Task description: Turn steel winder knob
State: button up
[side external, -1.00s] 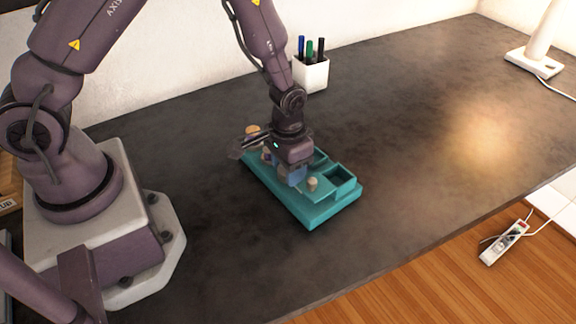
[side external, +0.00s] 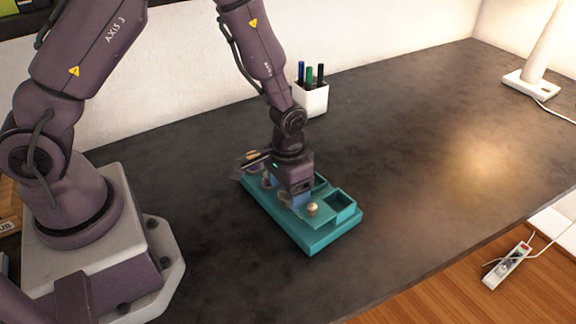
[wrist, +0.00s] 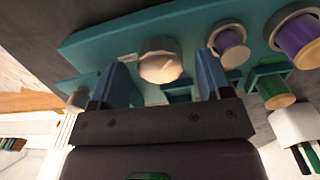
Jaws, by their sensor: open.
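A teal board (side external: 312,241) lies on the dark desk. A pale, faceted round knob (wrist: 160,62), probably the winder knob, stands on it in the wrist view. My gripper (wrist: 162,65) is open, with a blue finger on either side of this knob. There is a visible gap beside each finger, and I cannot tell whether the tips are down to its height.
Purple spools (wrist: 232,47) and a green spool (wrist: 275,92) stand close to one finger. A white pen cup (side external: 313,99) is behind.

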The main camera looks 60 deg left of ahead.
aim_at(286, 194)
notch_tip(286, 194, up, 12)
dwell(0.3)
jog(key=shift+f, duration=0.1)
jog(key=s+a+r+t, duration=0.1)
jog(key=s+r+t, duration=0.1)
jog(key=s+r, duration=0.5)
jog(key=s+a+r+t, duration=0.2)
jog(key=s+r+t, duration=0.1)
jog(key=s+r, duration=0.5)
notch_tip(286, 194, up, 3)
jog(key=shift+a+f+t, duration=0.1)
jog(key=shift+a+t, duration=0.2)
